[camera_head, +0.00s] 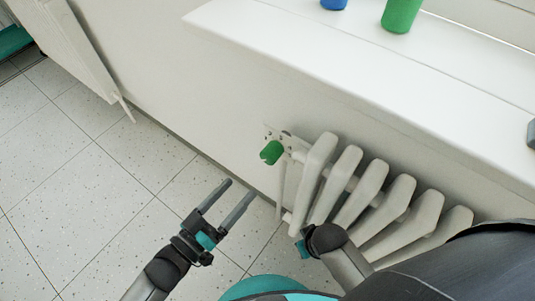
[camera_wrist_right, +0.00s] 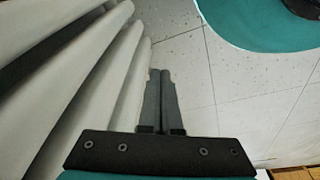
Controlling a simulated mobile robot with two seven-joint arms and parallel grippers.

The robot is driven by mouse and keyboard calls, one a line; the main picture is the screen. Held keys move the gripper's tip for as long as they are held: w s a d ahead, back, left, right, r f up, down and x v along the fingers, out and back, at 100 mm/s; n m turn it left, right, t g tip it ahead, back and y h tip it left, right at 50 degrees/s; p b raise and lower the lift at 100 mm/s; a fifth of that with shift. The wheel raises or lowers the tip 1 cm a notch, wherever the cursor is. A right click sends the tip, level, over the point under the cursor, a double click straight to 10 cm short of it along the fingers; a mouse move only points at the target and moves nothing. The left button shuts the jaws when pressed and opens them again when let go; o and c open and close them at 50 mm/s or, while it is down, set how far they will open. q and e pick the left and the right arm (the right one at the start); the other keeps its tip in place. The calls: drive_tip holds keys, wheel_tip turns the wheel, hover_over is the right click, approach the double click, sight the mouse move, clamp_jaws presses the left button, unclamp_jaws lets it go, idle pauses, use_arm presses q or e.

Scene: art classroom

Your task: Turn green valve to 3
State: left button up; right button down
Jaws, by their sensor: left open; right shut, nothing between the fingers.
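The green valve (camera_head: 271,152) sits at the upper left end of the white radiator (camera_head: 371,188), below the windowsill. Its number marks are too small to read. My left gripper (camera_head: 241,194) is open and empty, below and left of the valve and apart from it, with its fingers pointing up toward the wall. In the right wrist view my right gripper (camera_wrist_right: 161,72) is shut with nothing between its fingers, beside the radiator ribs (camera_wrist_right: 75,95). In the head view my right arm is in front of the lower radiator and its fingers are hidden.
The white windowsill (camera_head: 330,72) juts out above the radiator and holds a green container (camera_head: 400,14) and a blue object (camera_head: 333,4). A white panel (camera_head: 68,45) stands at the upper left. The tiled floor (camera_head: 85,180) is clear at left.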

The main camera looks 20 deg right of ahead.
sight(266, 159)
use_arm(q)
drive_tip(key=b+x, duration=0.3)
drive_tip(key=x, duration=0.9)
drive_tip(key=shift+f+b, duration=0.1)
drive_tip(key=shift+b, duration=0.3)
drive_tip(key=shift+w+d, duration=0.4)
drive_tip(key=shift+d, duration=0.1)
use_arm(e)
drive_tip(key=w+r+t, duration=0.1)
drive_tip(key=w+r, duration=0.2)
drive_tip(key=r, duration=0.5)
drive_tip(key=shift+w+a+r, duration=0.15)
drive_tip(key=shift+a+r, duration=0.1)
use_arm(q)
drive_tip(key=shift+c, duration=0.2)
clamp_jaws()
